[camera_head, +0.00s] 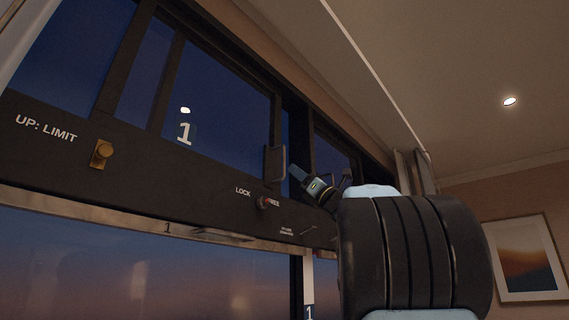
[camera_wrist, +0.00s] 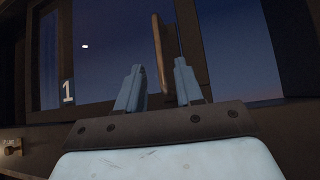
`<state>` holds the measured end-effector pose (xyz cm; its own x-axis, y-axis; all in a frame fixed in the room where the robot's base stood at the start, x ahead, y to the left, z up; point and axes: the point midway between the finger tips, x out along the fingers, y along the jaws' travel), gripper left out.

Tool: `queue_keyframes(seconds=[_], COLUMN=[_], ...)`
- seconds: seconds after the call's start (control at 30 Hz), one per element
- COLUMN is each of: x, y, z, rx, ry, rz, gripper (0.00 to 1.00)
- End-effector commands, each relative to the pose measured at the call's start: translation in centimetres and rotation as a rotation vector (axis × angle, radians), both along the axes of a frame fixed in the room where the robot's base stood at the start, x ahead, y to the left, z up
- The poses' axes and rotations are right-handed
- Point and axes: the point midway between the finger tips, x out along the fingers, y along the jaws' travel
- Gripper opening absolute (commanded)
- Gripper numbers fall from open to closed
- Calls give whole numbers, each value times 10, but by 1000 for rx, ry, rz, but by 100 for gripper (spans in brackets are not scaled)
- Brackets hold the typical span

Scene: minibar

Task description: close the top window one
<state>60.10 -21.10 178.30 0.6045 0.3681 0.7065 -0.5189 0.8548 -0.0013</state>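The top window marked 1 (camera_head: 220,105) is a dark sliding pane in the upper row of the head view; its number also shows in the wrist view (camera_wrist: 68,92). A flat upright handle (camera_head: 276,163) stands out at the pane's right edge. A strip of sky shows just right of that edge. My gripper (camera_head: 298,174) is just right of the handle, pointing up and left. In the wrist view my gripper (camera_wrist: 160,82) has its two fingers apart, with the handle (camera_wrist: 163,52) appearing between them. Whether a finger touches it, I cannot tell.
A dark rail (camera_head: 60,150) below the top window carries a brass knob (camera_head: 102,154) and a red lock lever (camera_head: 268,202). A lower window (camera_head: 130,265) lies beneath. My arm covers the right of the rail. A framed picture (camera_head: 526,262) hangs at right.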

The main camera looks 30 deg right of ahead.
Motion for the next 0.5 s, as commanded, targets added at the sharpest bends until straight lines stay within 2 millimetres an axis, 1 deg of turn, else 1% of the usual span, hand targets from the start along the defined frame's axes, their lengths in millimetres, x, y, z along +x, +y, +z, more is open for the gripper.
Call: queue_keyframes(seconds=[0.03,0.2,0.37,0.5], x=[6,24,36,44], y=[4,14,22,26], z=[7,27,43,50], rx=[-1,-1,-1,1], ry=[-1,0,0,0], rz=[1,1,1,-1], gripper=[36,36,36,36])
